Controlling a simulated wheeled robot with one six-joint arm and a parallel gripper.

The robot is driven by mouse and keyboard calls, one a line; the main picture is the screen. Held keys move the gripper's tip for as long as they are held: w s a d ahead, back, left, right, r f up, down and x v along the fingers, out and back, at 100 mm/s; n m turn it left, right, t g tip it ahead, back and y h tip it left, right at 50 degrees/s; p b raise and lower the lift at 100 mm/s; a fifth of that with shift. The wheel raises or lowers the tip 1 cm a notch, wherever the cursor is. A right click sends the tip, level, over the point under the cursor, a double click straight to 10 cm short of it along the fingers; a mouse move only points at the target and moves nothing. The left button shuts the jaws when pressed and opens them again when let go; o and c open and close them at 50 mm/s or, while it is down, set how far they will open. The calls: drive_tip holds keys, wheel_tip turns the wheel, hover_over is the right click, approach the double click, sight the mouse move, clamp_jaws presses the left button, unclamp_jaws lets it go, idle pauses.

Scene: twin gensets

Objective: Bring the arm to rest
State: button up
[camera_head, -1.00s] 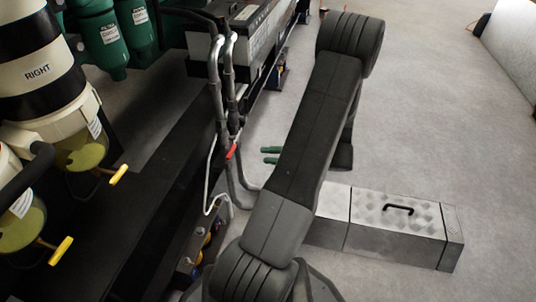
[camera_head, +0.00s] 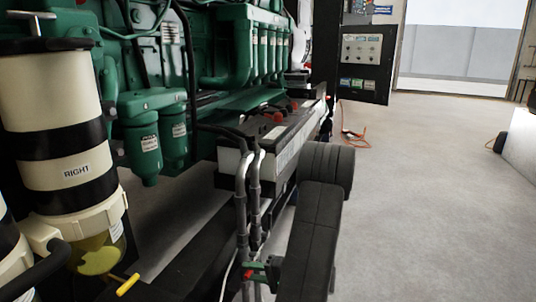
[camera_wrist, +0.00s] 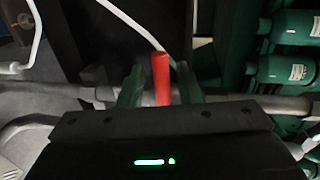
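My gripper (camera_wrist: 160,88) is open, its two green fingers standing apart in the wrist view. A red handle (camera_wrist: 161,78) lies between them, with a small gap showing on each side. In the head view my gripper (camera_head: 262,270) is low in the picture, beside the grey pipes (camera_head: 249,205), with its green fingers close to the red handle (camera_head: 248,274). My dark arm hides part of the view around it. Whether a finger touches the handle cannot be told.
The green genset (camera_head: 220,60) and a battery (camera_head: 285,135) stand close beside my arm. A white filter housing marked RIGHT (camera_head: 55,130) is at the left. Floor (camera_head: 430,190) to the right is mostly clear, with an orange cable (camera_head: 355,138) farther back.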

drive_tip(key=shift+w+a, duration=0.2)
drive_tip(key=shift+a, duration=0.3)
drive_tip(key=shift+d, duration=0.1)
drive_tip(key=p+v, duration=0.4)
drive_tip(key=v, duration=1)
drive_tip(key=b+x, duration=0.4)
drive_tip(key=x, duration=1)
drive_tip(key=shift+f, duration=0.2)
drive_tip(key=shift+r, duration=0.25)
drive_tip(key=shift+r+m, duration=0.35)
drive_tip(key=shift+m, duration=0.35)
drive_tip(key=shift+g, duration=0.3)
